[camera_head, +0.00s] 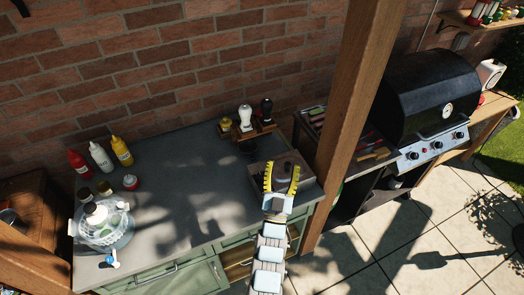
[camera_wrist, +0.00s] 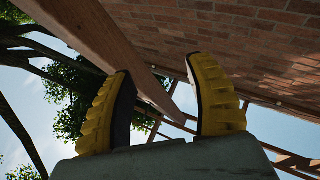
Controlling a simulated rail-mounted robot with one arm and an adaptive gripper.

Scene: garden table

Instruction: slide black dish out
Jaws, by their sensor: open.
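My gripper (camera_head: 281,178) is open, with its two yellow fingers apart and above the right end of the grey counter (camera_head: 180,185). In the wrist view my gripper (camera_wrist: 163,110) has nothing between its fingers. A small dark round thing (camera_head: 248,147), perhaps the black dish, sits on the counter to the left of the gripper, just in front of the mills. It is too small to tell for sure. A wooden box or tray (camera_head: 257,178) lies behind and around the fingers. Its contents are partly hidden by my gripper.
Dark and white mills (camera_head: 245,116) stand on a wooden stand by the brick wall. A wooden post (camera_head: 352,110) rises right of the counter, before the grill (camera_head: 425,95). Bottles (camera_head: 101,156) and a glass dome (camera_head: 103,222) stand at the left. The counter's middle is clear.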

